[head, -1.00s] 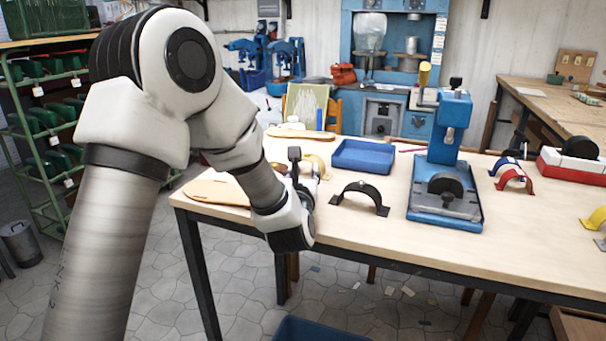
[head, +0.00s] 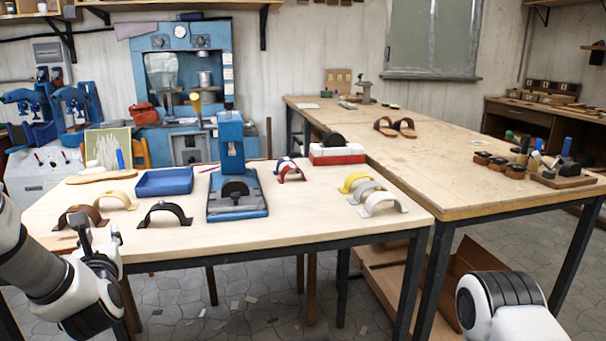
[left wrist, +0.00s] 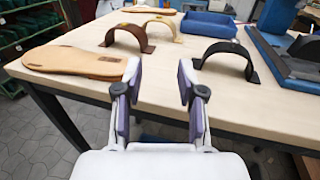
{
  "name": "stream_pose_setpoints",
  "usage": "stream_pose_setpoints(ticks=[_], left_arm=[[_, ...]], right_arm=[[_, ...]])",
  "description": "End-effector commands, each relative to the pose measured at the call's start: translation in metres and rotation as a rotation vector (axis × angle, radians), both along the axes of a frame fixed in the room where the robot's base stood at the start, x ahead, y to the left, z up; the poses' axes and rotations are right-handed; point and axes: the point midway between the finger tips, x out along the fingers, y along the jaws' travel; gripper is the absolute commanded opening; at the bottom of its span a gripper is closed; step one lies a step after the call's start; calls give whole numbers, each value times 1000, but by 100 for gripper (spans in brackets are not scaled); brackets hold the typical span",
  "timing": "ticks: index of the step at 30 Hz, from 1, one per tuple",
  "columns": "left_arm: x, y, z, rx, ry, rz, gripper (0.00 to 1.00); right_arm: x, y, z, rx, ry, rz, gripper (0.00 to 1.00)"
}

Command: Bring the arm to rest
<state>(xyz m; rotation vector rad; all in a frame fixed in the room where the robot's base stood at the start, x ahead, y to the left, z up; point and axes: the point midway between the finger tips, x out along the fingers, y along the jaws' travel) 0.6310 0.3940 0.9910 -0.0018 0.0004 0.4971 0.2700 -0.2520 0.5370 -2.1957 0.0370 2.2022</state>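My left gripper (head: 99,234) is at the lower left of the head view, by the near left edge of the work table (head: 300,228). In the left wrist view its two fingers (left wrist: 158,82) are apart with nothing between them. Beyond them on the table are a brown strap (left wrist: 130,38), a black strap (left wrist: 228,58) and a tan sole (left wrist: 75,62). The gripper touches none of these as far as I can see. Part of my right arm (head: 505,308) shows at the lower right of the head view; its gripper is out of view.
A blue tray (head: 164,182) and a blue press (head: 234,190) stand on the work table. Yellow, grey and white straps (head: 380,203) lie at its right end. A second table (head: 440,175) adjoins it, with sandals (head: 394,127) and tools on it. The near front of the work table is largely clear.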

Motion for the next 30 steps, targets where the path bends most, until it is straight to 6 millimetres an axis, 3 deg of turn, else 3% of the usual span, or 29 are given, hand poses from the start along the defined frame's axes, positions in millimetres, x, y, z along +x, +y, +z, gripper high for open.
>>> stream_pose_setpoints(ticks=[5, 11, 14, 20, 23, 26, 30], left_arm=[[0, -7, -20, 102, 118, -31, 39], [-4, -20, -57, 283, 317, -101, 39], [-9, -28, -81, 406, 443, -157, 39], [-34, -51, -147, 746, 767, -361, 39], [-63, -67, -191, 1000, 967, -555, 39], [-114, -87, -243, 1335, 1168, -874, 39], [-212, -114, -303, 1837, 1246, -1489, 39]], right_arm=[[0, 0, 7, 0, 0, 0, 90], [0, 0, 16, 0, -1, 0, 90], [0, 0, 22, 0, 0, 0, 90], [0, 0, 40, 0, 0, 0, 90], [0, 0, 53, 0, 0, 0, 90], [0, 0, 70, 0, 0, 0, 90], [0, 0, 94, 0, 0, 0, 90]])
